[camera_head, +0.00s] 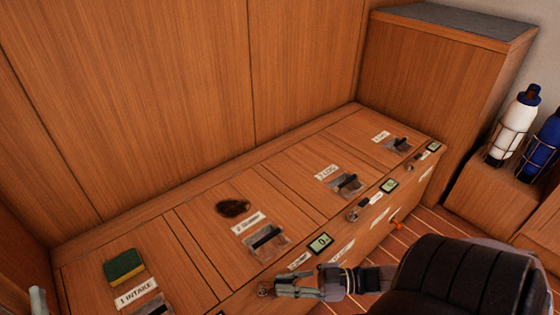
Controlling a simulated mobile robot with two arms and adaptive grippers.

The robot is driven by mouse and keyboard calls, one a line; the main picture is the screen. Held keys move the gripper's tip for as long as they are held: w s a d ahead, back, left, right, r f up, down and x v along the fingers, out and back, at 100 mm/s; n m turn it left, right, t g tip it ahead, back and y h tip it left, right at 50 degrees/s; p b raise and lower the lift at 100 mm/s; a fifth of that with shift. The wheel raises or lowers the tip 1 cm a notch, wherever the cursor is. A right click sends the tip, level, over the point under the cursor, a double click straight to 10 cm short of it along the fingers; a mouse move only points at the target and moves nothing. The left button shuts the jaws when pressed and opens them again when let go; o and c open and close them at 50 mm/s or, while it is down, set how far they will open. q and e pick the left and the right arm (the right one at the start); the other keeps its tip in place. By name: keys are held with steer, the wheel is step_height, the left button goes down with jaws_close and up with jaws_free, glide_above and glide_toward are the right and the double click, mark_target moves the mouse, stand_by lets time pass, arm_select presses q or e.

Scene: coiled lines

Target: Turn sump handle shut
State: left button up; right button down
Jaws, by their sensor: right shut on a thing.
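My right gripper (280,291) is at the front edge of the wooden bench, at the bottom middle. It is shut on a small metal handle (264,290) at that edge, of which only the left end shows clearly. A small label (298,261) above it seems to read SUMP, but is too small to be sure. A little display (320,243) showing 0 is just behind the gripper. The handle's exact angle is hard to tell, as the fingers cover most of it. My left gripper is not clearly in view.
The bench top has hatch panels with dark latches (267,238) and labels such as 1 INTAKE (136,294). A green and yellow sponge (123,266) and a dark stain (233,208) lie on it. A similar front handle (358,210) and an orange knob (396,223) are further right. Bottles (516,122) stand in racks.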

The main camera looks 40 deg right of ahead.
steer(key=shift+w+d+n+g+y+b, duration=0.25)
steer(key=shift+n+g+y+b, duration=0.1)
steer(key=shift+n+g+y, duration=0.15)
steer(key=shift+w+d+n+g+y+b, duration=0.1)
steer(key=shift+w+n+g+y+b, duration=0.25)
steer(key=shift+g, duration=0.25)
arm_select(q)
steer(key=s+r+t+h, duration=0.2)
steer(key=s+r+t, duration=0.2)
steer(key=r, duration=0.2)
steer(key=shift+r+t, duration=0.4)
arm_select(e)
steer(key=shift+s, duration=0.1)
arm_select(q)
steer(key=shift+s, duration=0.1)
arm_select(e)
steer(key=c, duration=1.5)
jaws_free()
steer(key=v, duration=1.2)
